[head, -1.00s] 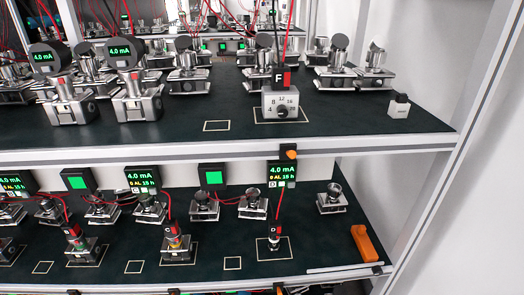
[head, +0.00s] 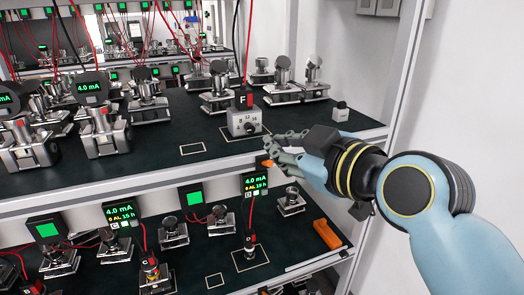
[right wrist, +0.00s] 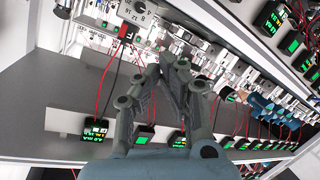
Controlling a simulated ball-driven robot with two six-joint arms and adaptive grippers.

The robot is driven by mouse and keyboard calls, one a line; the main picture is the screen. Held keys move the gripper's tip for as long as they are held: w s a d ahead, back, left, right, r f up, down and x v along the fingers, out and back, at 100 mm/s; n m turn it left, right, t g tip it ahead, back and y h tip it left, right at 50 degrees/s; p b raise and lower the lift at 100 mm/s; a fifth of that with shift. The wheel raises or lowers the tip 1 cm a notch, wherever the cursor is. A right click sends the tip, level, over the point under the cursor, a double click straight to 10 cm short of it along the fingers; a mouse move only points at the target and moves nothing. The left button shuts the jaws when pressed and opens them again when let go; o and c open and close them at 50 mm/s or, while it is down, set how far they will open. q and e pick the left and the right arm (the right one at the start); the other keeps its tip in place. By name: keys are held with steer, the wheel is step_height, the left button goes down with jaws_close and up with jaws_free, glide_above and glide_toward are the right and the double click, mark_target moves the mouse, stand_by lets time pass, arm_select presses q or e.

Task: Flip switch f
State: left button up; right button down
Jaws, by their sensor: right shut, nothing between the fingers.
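The F station is a grey dial box (head: 244,122) with a red and black F plug (head: 243,99) on top, on the upper shelf. The dial box also shows in the right wrist view (right wrist: 138,10). A small orange switch-like piece (head: 267,163) sits on the shelf's front edge below the F station; no letter on it is readable. My right gripper (head: 270,149) is shut and empty, just in front of the shelf edge, its tips close to the orange piece. I cannot tell whether they touch. In the right wrist view the shut fingertips (right wrist: 173,66) hide the orange piece.
Transmitters with displays stand left of the F station on the upper shelf (head: 200,165). A lower shelf holds more transmitters, cables and an orange tool (head: 327,234). A rack post (head: 400,75) stands behind my right arm. Red cables hang above the F station.

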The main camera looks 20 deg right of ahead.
steer(key=p, duration=0.2)
glide_above(267, 163)
steer(key=w+a, duration=0.2)
steer(key=a, duration=0.1)
step_height(267, 163, down, 2)
steer(key=s+d+f, duration=0.2)
steer(key=f, duration=0.1)
steer(key=shift+d+f, duration=0.1)
steer(key=shift+d, duration=0.15)
